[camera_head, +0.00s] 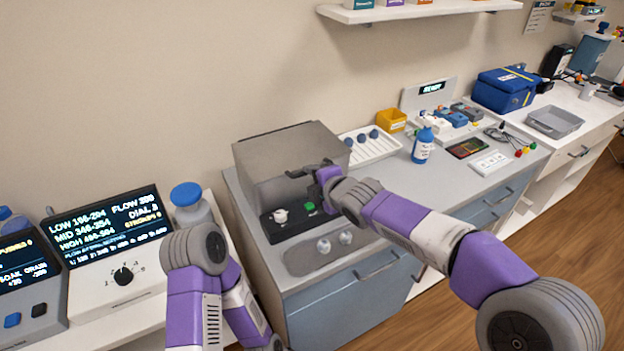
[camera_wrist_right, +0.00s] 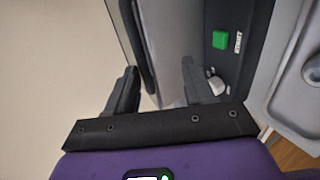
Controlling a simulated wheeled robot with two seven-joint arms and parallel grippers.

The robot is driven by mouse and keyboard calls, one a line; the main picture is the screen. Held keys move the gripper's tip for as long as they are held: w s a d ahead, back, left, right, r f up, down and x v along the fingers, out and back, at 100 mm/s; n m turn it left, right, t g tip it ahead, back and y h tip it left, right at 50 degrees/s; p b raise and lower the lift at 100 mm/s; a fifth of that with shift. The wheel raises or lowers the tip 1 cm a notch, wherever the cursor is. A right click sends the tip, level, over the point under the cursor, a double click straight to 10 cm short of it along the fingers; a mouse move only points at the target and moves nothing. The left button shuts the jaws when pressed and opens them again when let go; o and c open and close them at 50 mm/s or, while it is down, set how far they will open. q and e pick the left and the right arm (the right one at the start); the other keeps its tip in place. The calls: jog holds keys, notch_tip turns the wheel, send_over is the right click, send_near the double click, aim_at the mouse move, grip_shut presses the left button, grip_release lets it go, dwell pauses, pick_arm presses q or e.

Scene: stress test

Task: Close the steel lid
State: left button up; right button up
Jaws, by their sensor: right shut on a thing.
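The steel lid (camera_head: 275,155) is a grey box-like hood on the bench appliance behind the black control panel. In the head view it looks low, almost level on top; I cannot tell whether a gap is left under its edge. My right gripper (camera_head: 312,174) is at the dark handle on the lid's front and shut on it. The right wrist view shows the fingers (camera_wrist_right: 157,88) on either side of the dark handle (camera_wrist_right: 138,45), with the lid's grey face (camera_wrist_right: 170,40) beside it. My left arm shows at the lower left, but its gripper is out of view.
The panel carries a green button (camera_head: 310,207) and a white knob (camera_head: 281,215). A grey tray (camera_head: 305,258) lies in front. A white rack (camera_head: 368,150), a blue bottle (camera_head: 422,146) and a yellow bin (camera_head: 391,120) stand to the right. A dial console (camera_head: 118,270) stands left.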

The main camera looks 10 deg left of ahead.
jog(key=p+v, duration=0.1)
jog(key=v, duration=0.5)
jog(key=shift+s+d+r, duration=0.15)
jog(key=shift+s+d, duration=0.1)
jog(key=shift+s, duration=0.05)
